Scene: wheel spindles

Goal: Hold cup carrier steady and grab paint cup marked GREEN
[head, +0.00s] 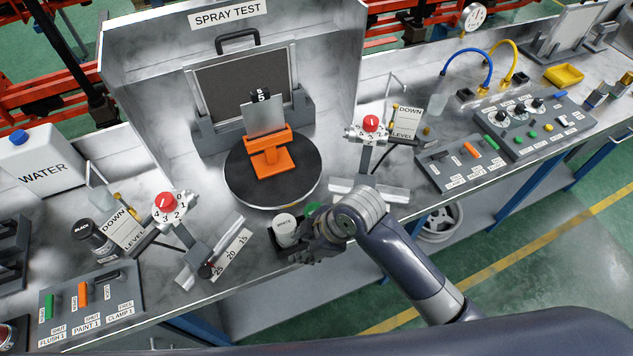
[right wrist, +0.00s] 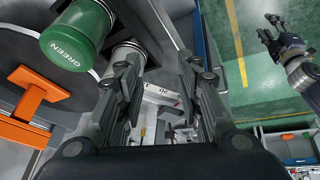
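The dark cup carrier (head: 276,243) stands at the front edge of the bench, before the round turntable. A white-lidded cup (head: 285,226) stands in it. The green cup shows in the head view only as a sliver (head: 313,208) behind my right gripper. In the right wrist view the cup (right wrist: 78,35) is large at upper left, its lid marked GREEN. My right gripper (head: 303,250) is at the carrier's right side; in its wrist view the fingers (right wrist: 165,85) are apart with nothing between them. My left gripper (right wrist: 269,28) is over the floor, apart from the carrier, fingers spread.
The turntable (head: 236,190) bears an orange stand (head: 270,158). A scale bar (head: 232,255) and clamp lie left of the carrier. Control panels (head: 92,300) lie at front left and right (head: 462,160).

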